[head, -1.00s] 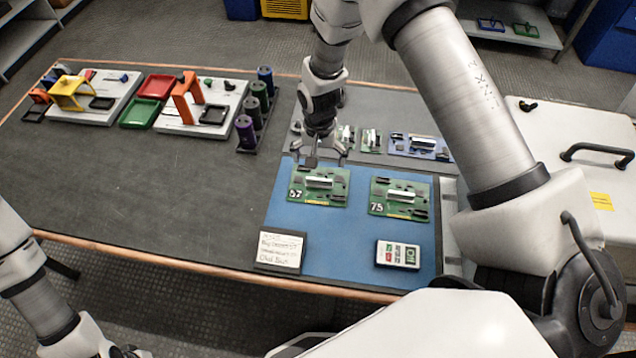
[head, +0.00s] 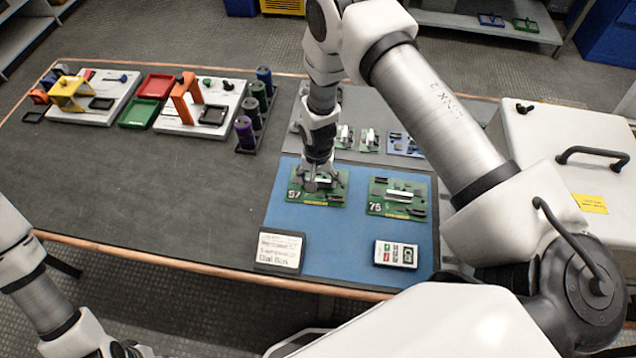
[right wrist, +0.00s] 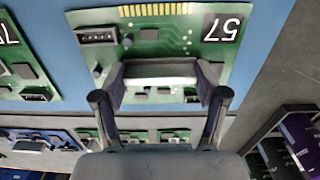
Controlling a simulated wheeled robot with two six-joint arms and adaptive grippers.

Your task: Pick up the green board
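A green board marked 57 (head: 328,199) lies on the blue mat (head: 345,255), partly covered by my right gripper (head: 318,186). In the right wrist view, the same board (right wrist: 150,45) carries a silver bar (right wrist: 160,76). My right gripper's fingers (right wrist: 160,84) stand at the two ends of this bar. No clear gap shows between tips and bar, and I cannot tell whether they press on it. A second green board (head: 398,197), its number reading 75 or 76, lies to the right. My left gripper (head: 128,351) is cut off at the bottom edge.
Smaller boards (head: 404,145) lie on a grey strip behind the mat. A handwritten card (head: 280,250) and a small labelled device (head: 396,254) lie in front. A rack of dark cylinders (head: 254,115) stands left; a white handled box (head: 565,150) stands right.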

